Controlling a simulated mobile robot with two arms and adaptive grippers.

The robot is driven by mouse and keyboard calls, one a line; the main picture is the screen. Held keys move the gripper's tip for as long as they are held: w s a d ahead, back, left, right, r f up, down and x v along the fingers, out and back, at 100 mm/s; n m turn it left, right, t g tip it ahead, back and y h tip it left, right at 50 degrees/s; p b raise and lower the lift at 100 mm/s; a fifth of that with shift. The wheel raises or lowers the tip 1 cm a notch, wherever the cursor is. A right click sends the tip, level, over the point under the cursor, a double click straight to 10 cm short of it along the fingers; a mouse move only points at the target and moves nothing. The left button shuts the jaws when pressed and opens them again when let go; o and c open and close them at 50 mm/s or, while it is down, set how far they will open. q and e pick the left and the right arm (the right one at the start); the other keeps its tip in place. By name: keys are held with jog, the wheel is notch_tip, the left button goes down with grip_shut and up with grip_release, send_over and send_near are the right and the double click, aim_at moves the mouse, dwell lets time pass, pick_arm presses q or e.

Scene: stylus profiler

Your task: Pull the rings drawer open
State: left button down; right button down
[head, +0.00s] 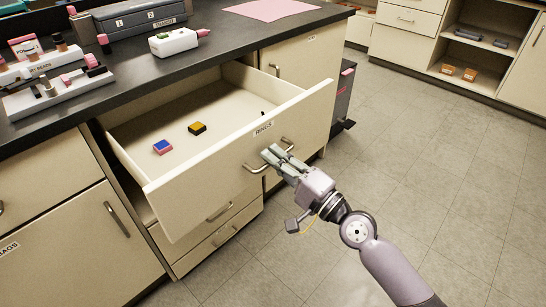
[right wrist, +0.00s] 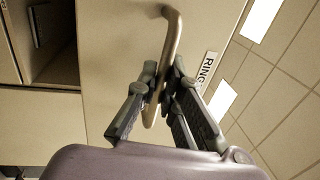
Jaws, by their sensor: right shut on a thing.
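The rings drawer (head: 235,150) stands well open, pulled out from under the dark counter, with its "RINGS" label (head: 263,128) on the front. The label also shows in the right wrist view (right wrist: 207,70). My right gripper (head: 277,155) is shut on the drawer's bar handle (head: 256,168). In the right wrist view the handle (right wrist: 173,40) passes between the two fingers. Inside the drawer lie a blue and pink block (head: 162,147) and a black and orange block (head: 197,128). A small dark thing shows partly behind the drawer front. My left gripper is not in view.
The dark counter (head: 215,40) above holds a white block with a green knob (head: 173,41), racks of small items at the left, and a pink sheet (head: 270,9). Closed drawers sit below the open one. The tiled floor (head: 420,150) to the right is clear.

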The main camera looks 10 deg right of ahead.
jog(key=c, duration=1.7)
grip_release()
jog(key=shift+d, duration=0.1)
jog(key=v, duration=1.2)
